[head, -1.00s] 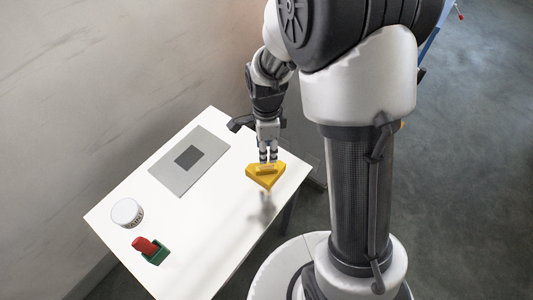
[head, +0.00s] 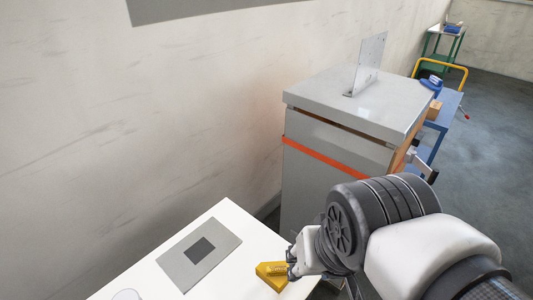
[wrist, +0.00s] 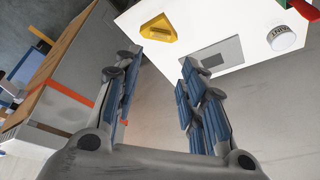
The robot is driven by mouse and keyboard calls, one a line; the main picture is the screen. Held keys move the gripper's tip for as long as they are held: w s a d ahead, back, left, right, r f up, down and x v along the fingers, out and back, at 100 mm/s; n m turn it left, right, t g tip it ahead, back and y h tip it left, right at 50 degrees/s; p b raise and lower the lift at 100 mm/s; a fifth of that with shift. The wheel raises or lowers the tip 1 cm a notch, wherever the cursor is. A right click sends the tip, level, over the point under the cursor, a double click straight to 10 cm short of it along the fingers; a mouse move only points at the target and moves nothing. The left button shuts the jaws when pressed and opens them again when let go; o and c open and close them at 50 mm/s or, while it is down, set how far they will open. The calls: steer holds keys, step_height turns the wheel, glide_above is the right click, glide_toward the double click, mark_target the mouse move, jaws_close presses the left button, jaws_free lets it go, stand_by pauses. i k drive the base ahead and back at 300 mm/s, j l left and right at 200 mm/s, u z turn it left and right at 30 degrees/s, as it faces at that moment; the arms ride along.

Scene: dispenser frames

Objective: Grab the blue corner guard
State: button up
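A small blue object (head: 432,84) sits on or by the blue cart beyond the grey cabinet. It may be the blue corner guard, but it is too small to be sure of its shape. A yellow corner guard (head: 270,273) lies on the white table; it also shows in the wrist view (wrist: 158,30). My gripper (wrist: 159,58) is open, with nothing between its fingers. In the head view my gripper (head: 292,270) appears beside the yellow guard, with its fingers mostly hidden by my wrist.
A grey cabinet (head: 318,185) with an orange stripe and an upright plate (head: 370,62) stands behind my arm. The blue cart (head: 447,108) has a yellow handle. The white table holds a grey pad (head: 180,262) and a white tin (wrist: 283,38). A green stand (head: 440,45) is far back.

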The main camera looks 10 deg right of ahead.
mark_target(435, 83)
steer(key=z, duration=1.45)
steer(key=u, duration=0.25)
steer(key=i+l+u, duration=0.25)
steer(key=i+l, duration=0.15)
steer(key=i+l+u, duration=0.55)
steer(key=l, duration=0.45)
steer(key=i+l, duration=0.2)
steer(key=i+l+u, duration=0.15)
steer(key=l, duration=0.25)
steer(key=i, duration=0.55)
steer(key=l+u, duration=0.05)
